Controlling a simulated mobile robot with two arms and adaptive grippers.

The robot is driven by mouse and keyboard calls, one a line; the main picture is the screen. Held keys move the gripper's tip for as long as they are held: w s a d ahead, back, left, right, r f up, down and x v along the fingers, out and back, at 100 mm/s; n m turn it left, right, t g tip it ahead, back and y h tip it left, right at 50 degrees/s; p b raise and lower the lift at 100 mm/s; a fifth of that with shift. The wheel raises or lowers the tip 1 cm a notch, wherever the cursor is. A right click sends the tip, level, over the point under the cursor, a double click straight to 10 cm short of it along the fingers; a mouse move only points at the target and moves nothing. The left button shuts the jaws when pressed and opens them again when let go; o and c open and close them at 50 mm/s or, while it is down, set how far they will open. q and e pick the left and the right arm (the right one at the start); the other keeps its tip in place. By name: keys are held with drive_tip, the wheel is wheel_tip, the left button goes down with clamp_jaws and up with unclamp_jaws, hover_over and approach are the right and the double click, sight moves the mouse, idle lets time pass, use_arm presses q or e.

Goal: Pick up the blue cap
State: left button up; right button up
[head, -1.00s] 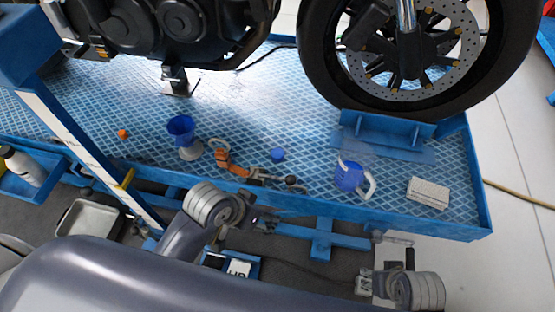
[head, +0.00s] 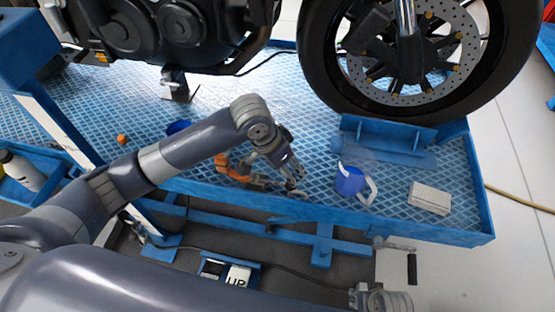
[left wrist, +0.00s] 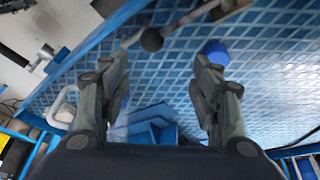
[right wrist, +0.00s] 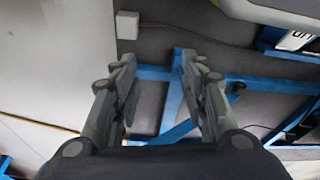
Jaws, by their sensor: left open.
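The blue cap (left wrist: 215,52) shows in the left wrist view as a small round blue piece on the patterned blue platform. It lies close to the tip of the right-hand finger, not between the fingers. My right gripper (head: 360,292) is low at the bottom edge of the head view. Its wrist view shows open, empty fingers (right wrist: 158,76) over the floor.
An orange-handled clamp (head: 235,172) lies beside my left gripper. A blue jug (head: 349,181) and a pale box (head: 430,198) stand to the right. The motorcycle's wheel (head: 330,85) stands behind.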

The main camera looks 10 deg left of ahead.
use_arm(q)
drive_tip(key=w+a+r+n+y, duration=0.1)
drive_tip(key=w+a+r, duration=0.2)
drive_tip(key=w+a, duration=0.2)
use_arm(e)
wheel_tip(320, 180, down, 4)
drive_tip(key=s, duration=0.1)
use_arm(q)
drive_tip(key=b+x, duration=0.1)
drive_tip(key=x, duration=0.4)
drive_tip(key=shift+w+a+f, duration=0.1)
drive_tip(key=shift+a+f, duration=0.1)
drive_tip(key=shift+a+b+x, duration=0.2)
drive_tip(key=shift+b+x, duration=0.3)
drive_tip(key=shift+x, duration=0.7)
drive_tip(key=shift+a+b+x, duration=0.2)
drive_tip(key=shift+b+x, duration=0.3)
drive_tip(key=shift+x, duration=0.65)
drive_tip(key=shift+w+f, duration=0.25)
drive_tip(key=shift+f, duration=0.15)
use_arm(e)
wheel_tip(320, 180, up, 10)
drive_tip(key=w, duration=0.2)
drive_tip(key=shift+w, duration=0.15)
use_arm(q)
drive_tip(key=c, duration=1)
